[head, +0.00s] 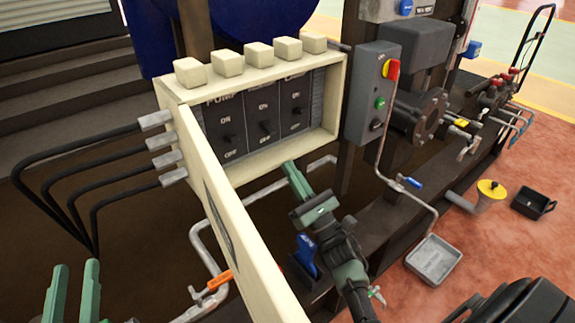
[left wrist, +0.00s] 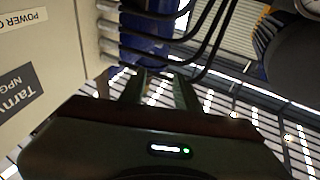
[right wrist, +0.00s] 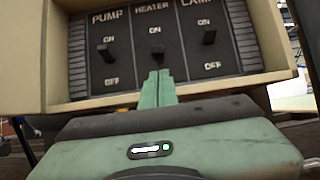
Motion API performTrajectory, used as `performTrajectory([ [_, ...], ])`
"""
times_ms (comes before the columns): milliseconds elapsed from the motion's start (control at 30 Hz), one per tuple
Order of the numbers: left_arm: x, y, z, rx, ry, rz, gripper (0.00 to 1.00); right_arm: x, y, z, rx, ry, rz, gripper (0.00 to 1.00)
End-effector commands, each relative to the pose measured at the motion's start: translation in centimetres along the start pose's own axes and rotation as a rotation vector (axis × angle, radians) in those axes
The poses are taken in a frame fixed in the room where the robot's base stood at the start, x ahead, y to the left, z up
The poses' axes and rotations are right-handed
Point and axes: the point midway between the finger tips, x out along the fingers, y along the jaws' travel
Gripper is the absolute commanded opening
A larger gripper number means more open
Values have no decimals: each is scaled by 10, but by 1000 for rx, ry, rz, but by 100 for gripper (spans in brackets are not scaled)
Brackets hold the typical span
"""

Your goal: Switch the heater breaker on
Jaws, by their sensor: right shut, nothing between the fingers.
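The heater breaker (head: 264,127) is the middle of three dark switches in the open cream power box (head: 343,110). In the right wrist view its small black lever (right wrist: 157,53) sits between ON and a partly covered lower label; I cannot tell its position. My right gripper (head: 292,168) is shut and empty, its tips pointing up at the box's lower opening. In the right wrist view the tips (right wrist: 158,76) are just below the heater lever, covering its OFF label; contact is unclear. My left gripper (head: 76,270) is open and empty, low at the left, away from the box.
The pump switch (right wrist: 104,53) and lamp switch (right wrist: 209,36) flank the heater closely. The box's open door (head: 235,225) juts toward me between my grippers. Black cables (head: 80,140) leave the left side. A grey control box (head: 369,95) with a red-yellow knob stands right.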

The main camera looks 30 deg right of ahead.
Motion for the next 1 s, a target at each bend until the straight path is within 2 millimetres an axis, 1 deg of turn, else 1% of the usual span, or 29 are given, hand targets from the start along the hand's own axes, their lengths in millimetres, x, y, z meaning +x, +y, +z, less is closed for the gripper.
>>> performTrajectory([
  [33,0,0,0,0,4,0,32,11,0,1,-1,-4,2,0],
  [200,0,0,-3,0,20,0,32,43,0,1,0,-3,2,0],
  [300,0,0,-5,0,30,0,32,59,0,1,0,-2,1,0],
  [400,0,0,-8,-1,47,1,32,70,0,0,1,-1,0,0],
  [500,0,1,-10,-1,55,2,32,78,0,0,1,-1,0,0],
  [600,0,1,-11,-2,60,3,32,80,0,0,2,0,0,0],
  [1000,1,2,-12,-2,66,4,32,80,0,0,1,0,0,0],
])
